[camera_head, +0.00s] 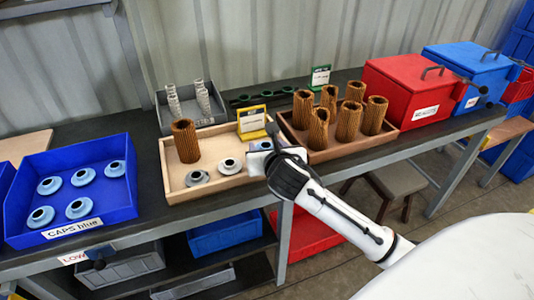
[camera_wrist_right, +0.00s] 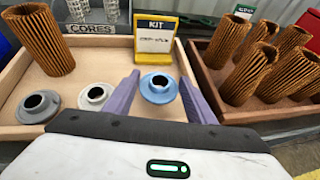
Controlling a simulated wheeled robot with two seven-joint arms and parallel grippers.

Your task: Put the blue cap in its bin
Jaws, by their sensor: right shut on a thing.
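The blue cap (camera_wrist_right: 158,88) sits between the two fingers of my right gripper (camera_wrist_right: 160,80) in the right wrist view, over the wooden kit tray (camera_head: 172,150). My right gripper (camera_head: 264,143) is shut on the cap at the tray's right end; in the head view the hand hides much of the cap. I cannot tell whether the cap touches the tray. The blue bin labelled "CAPS blue" (camera_head: 120,212) stands at the left of the bench with several light blue caps in it. My left gripper is not in view.
The kit tray also holds a brown pleated filter (camera_head: 186,140) and two grey caps (camera_head: 197,177). A brown tray (camera_head: 365,149) of several filters stands right of it. Red (camera_head: 405,95) and blue boxes (camera_head: 466,75) stand farther right. Dark bench shows between bin and kit tray.

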